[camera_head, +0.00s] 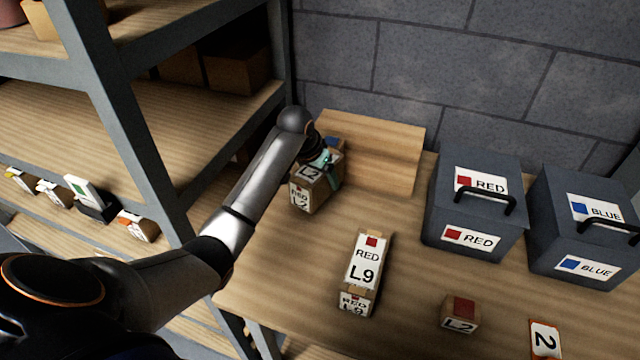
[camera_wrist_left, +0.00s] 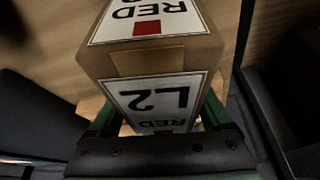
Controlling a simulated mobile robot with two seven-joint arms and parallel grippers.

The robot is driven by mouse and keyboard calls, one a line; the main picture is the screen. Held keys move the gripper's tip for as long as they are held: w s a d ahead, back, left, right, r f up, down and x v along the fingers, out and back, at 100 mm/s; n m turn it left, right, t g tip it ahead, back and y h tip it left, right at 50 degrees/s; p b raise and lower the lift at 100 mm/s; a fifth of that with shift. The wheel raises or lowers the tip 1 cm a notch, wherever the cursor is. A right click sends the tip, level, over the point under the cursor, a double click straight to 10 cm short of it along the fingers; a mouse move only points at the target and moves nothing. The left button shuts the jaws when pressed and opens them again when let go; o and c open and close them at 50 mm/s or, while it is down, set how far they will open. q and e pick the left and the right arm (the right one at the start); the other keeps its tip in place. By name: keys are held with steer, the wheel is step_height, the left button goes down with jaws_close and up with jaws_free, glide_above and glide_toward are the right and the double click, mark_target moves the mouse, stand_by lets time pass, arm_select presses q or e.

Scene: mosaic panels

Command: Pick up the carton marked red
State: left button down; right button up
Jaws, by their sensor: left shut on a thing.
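A brown carton (camera_head: 303,197) with white labels reading RED and L2 and a red square is at the table's back left. My left gripper (camera_head: 326,160) is shut on it from above. In the left wrist view, the carton (camera_wrist_left: 150,62) sits between the fingers of my left gripper (camera_wrist_left: 155,122), with its RED and L2 labels facing the camera. Whether its bottom touches the table cannot be told. A second carton (camera_head: 364,268), marked RED L9, stands apart on the table, nearer the front. My right gripper is not in view.
Grey lidded bins marked RED (camera_head: 436,210) and BLUE (camera_head: 590,240) stand at the right. A wooden board (camera_head: 385,150) is behind the held carton. Shelving (camera_head: 150,140) stands left.

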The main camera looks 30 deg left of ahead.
mark_target(304, 176)
arm_select(q)
step_height(304, 176, up, 5)
steer(key=shift+w+r, duration=0.1)
steer(key=shift+w, duration=0.05)
steer(key=s+b, duration=0.1)
steer(key=s, duration=1.6)
steer(key=w+d+r+n+y+p, duration=0.1)
steer(key=w+d+r+n, duration=0.15)
steer(key=d+r, duration=0.3)
steer(key=shift+n, duration=0.25)
steer(key=w+a+f, duration=0.1)
steer(key=w, duration=0.1)
steer(key=w+a+f, duration=0.2)
steer(key=w, duration=0.1)
steer(key=shift+w+a+f, duration=0.3)
steer(key=shift+w+f, duration=0.05)
steer(key=w+a+f, duration=0.1)
steer(key=w+f, duration=0.1)
steer(key=f, duration=0.1)
steer(key=w+a+f, duration=0.1)
steer(key=shift+w+a+f, duration=0.3)
steer(key=shift+w+f, duration=0.1)
steer(key=shift+w+a+f, duration=0.25)
steer(key=shift+w+f, duration=0.2)
steer(key=shift+f, duration=0.2)
steer(key=shift+w+f, duration=0.1)
steer(key=shift+f, duration=1.55)
steer(key=shift+f, duration=0.1)
jaws_free()
steer(key=shift+f, duration=0.15)
